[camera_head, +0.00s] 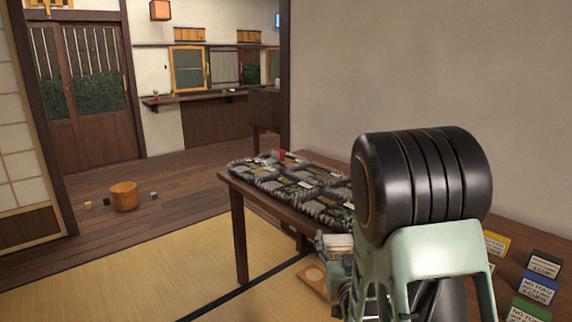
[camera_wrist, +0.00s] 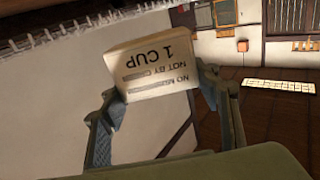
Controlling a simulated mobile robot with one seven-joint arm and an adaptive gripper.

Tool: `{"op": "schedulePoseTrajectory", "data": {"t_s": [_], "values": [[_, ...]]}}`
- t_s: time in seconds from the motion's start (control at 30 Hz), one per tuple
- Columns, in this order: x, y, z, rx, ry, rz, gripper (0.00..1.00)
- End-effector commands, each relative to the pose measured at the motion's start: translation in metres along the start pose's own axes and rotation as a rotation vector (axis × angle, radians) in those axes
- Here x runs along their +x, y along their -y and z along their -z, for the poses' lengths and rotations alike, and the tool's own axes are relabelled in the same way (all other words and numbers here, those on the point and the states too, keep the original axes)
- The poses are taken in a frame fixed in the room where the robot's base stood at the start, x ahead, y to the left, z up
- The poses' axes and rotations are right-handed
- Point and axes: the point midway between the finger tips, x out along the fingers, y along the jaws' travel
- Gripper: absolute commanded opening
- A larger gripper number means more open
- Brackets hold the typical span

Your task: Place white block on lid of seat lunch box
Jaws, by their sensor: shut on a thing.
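The white block (camera_wrist: 155,68) is pinched between the two fingers of my gripper (camera_wrist: 160,92) in the wrist view. It has dark printed text, including "1 CUP", and looks tilted there. In the head view the block (camera_head: 338,243) is a small pale shape beside the near end of the table, partly hidden by my arm. Several dark patterned lunch boxes (camera_head: 268,186) lie in rows on the wooden table (camera_head: 236,184). I cannot tell which one is the seat lunch box. My wrist and arm hide the right part of the table.
Yellow (camera_head: 496,243), black (camera_head: 545,264), blue (camera_head: 538,288) and green (camera_head: 527,311) labelled blocks stand at the lower right. A small red item (camera_head: 278,154) is at the table's far end. A wooden bucket (camera_head: 124,196) stands on the floor. The tatami (camera_head: 130,275) at left is clear.

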Motion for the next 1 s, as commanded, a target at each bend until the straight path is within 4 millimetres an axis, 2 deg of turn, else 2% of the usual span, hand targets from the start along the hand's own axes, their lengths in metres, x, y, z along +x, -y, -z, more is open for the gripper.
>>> {"op": "schedulePoseTrajectory", "data": {"t_s": [0.03, 0.27, 1.0], "values": [[0.0, -0.002, 0.016, 0.0, -0.004, -0.007, 0.29], [0.0, -0.003, 0.05, -0.001, -0.004, -0.01, 0.29], [-0.001, -0.003, 0.201, -0.001, -0.003, -0.012, 0.29]]}}
